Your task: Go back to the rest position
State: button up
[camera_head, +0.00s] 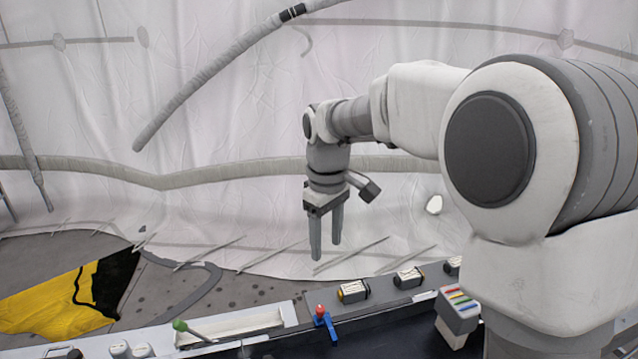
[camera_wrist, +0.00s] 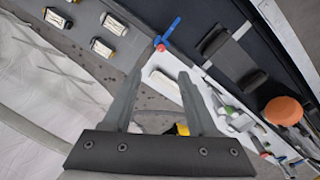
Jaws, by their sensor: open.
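My gripper (camera_head: 325,240) hangs from my raised arm, pointing down, above the far side of the console. Its two fingers are apart with nothing between them. In the wrist view the open fingers (camera_wrist: 160,85) reach over the console's white panel (camera_wrist: 218,112) and the grey floor beyond it. The fingers do not appear to touch anything.
Below are a blue lever with a red knob (camera_head: 322,312), a green-tipped lever (camera_head: 182,326) and several small boxes, one of them near the lever (camera_head: 353,291). An orange round thing (camera_wrist: 283,110) shows in the wrist view. White tent fabric (camera_head: 240,110) hangs behind.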

jog(key=s+d+r+m+t, duration=0.1)
jog(key=s+d+r+m, duration=0.25)
jog(key=s, duration=0.25)
jog(key=s+d+r+m+t, duration=0.2)
jog(key=s+d+r, duration=0.1)
jog(key=s+d, duration=0.3)
jog(key=s+d+f+m+t, duration=0.2)
jog(key=s+d+m, duration=0.1)
jog(key=s, duration=0.8)
jog(key=shift+s+f+m, duration=0.2)
jog(key=shift+m, duration=0.35)
